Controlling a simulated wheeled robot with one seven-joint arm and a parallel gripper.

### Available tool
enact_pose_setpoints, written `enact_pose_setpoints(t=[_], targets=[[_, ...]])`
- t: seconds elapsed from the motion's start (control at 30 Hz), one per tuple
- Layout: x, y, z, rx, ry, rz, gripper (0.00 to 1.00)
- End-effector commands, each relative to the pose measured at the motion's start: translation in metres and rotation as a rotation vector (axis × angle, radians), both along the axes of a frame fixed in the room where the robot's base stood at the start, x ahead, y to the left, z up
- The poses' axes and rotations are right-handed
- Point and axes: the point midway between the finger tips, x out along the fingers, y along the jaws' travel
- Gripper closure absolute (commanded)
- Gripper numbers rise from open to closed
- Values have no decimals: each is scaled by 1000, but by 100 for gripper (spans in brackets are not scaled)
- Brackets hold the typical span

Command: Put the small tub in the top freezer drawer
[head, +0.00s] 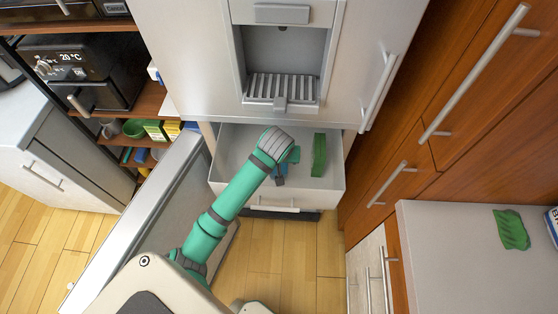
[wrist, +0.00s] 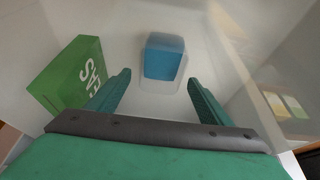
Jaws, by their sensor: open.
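The small tub, as I take it, is a blue-topped piece with a pale lower part (wrist: 164,57), lying inside the open freezer drawer (head: 328,185). In the head view only a bit of blue (head: 280,174) shows beside my gripper (head: 287,164), and my arm hides the rest. In the wrist view my gripper (wrist: 160,82) is open, with its two green fingers apart. The tub lies beyond the fingertips, roughly in line with the gap, and nothing is between the fingers.
A green box (head: 319,155) stands in the drawer to the right of my gripper; it also shows in the wrist view (wrist: 72,75). The fridge dispenser (head: 283,88) is above the drawer. An open door panel (head: 150,215) is at left. A green item (head: 511,229) lies on the right counter.

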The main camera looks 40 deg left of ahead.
Motion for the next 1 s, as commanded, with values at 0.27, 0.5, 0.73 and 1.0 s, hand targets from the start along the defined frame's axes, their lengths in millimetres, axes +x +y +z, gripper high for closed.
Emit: enact_pose_setpoints(t=[0.27, 0.5, 0.73, 1.0], targets=[[-19, -11, 54, 4, -4, -3, 27], [-33, -18, 90, 3, -3, 0, 27], [-38, -21, 104, 1, -2, 1, 27], [-38, -23, 104, 1, -1, 0, 27]])
